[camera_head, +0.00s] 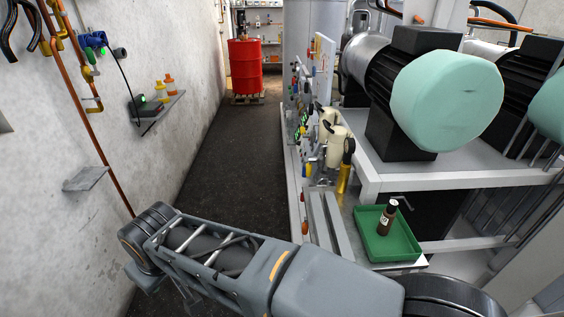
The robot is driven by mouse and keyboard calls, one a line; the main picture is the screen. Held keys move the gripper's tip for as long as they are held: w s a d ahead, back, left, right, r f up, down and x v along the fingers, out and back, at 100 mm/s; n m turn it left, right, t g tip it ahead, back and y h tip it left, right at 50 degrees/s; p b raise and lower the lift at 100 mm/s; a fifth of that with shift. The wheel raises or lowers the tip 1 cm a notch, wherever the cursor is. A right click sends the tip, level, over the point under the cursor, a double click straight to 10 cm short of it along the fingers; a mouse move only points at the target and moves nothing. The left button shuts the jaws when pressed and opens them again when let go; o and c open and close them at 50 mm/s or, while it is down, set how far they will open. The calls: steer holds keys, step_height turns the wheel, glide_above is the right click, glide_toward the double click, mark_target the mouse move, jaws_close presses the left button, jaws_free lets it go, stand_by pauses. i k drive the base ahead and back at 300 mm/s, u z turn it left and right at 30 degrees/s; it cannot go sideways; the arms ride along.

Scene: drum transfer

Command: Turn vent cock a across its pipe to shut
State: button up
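I cannot tell which fitting is vent cock a. Small valves and fittings (303,100) with coloured parts line the panel at the middle right, too small to read. More yellow fittings sit on a copper pipe (90,125) on the left wall, near a blue device (93,39) and a green part. Whether any handle lies along or across its pipe is too small to tell. My grey arm crosses the bottom of the view, its elbow near the left wall. My gripper is not in view.
A red drum (245,66) stands on a pallet at the far end of the dark aisle floor (185,165), which is clear. A green tray (408,247) holds a brown bottle (387,216) at right. Pale jugs (337,145) stand by a motor (445,100). Small shelves (86,179) jut from the left wall.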

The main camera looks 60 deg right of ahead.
mark_target(308, 167)
steer(key=z, duration=0.15)
steer(key=i, duration=0.85)
steer(key=z, duration=1.1)
steer(key=i, duration=0.9)
steer(key=z, duration=1)
steer(key=i, duration=0.3)
steer(key=z, duration=0.15)
